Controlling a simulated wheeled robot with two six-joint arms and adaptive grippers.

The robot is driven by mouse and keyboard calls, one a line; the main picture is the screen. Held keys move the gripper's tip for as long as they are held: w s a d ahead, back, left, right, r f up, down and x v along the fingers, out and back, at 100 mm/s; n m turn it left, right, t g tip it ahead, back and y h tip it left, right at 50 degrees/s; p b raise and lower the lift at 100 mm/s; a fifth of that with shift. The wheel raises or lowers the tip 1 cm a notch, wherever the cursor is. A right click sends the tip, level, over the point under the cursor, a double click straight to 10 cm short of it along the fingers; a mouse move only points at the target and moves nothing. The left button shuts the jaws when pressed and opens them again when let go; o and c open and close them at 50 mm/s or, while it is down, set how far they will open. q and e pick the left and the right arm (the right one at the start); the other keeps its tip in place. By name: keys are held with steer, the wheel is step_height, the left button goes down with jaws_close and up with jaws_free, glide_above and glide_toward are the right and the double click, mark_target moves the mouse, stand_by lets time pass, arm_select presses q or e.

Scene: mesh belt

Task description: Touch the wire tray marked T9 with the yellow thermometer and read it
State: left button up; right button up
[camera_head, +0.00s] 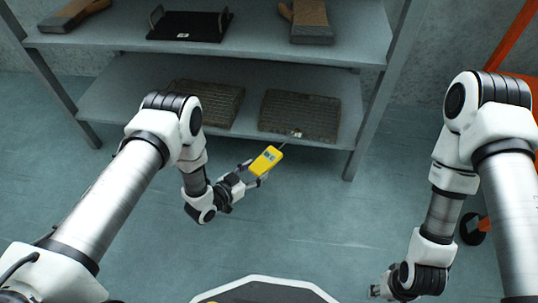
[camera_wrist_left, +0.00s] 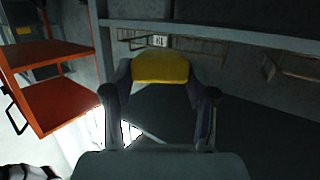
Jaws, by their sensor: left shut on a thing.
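My left gripper (camera_head: 253,173) is shut on the yellow thermometer (camera_head: 266,160), which also shows between its fingers in the left wrist view (camera_wrist_left: 160,67). The thermometer's display is too small to read. Its thin probe points up and right to the front edge of the right-hand wire tray (camera_head: 300,108); I cannot tell whether the tip touches. A small tag (camera_head: 297,133) sits there. A pale tag (camera_wrist_left: 159,41) shows behind the thermometer; its marking is unclear. A second wire tray (camera_head: 207,98) lies to the left. My right gripper (camera_head: 376,291) is low, far from the shelf; its jaws are unclear.
Both trays lie on the lower grey shelf (camera_head: 120,100). A shelf post (camera_head: 372,120) stands right of the trays. An orange cart (camera_wrist_left: 60,90) is beside the rack. The floor in front is clear.

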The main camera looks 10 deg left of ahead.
arm_select(q)
step_height(320, 180, up, 6)
steer(key=p, duration=0.5)
steer(key=shift+r, duration=0.1)
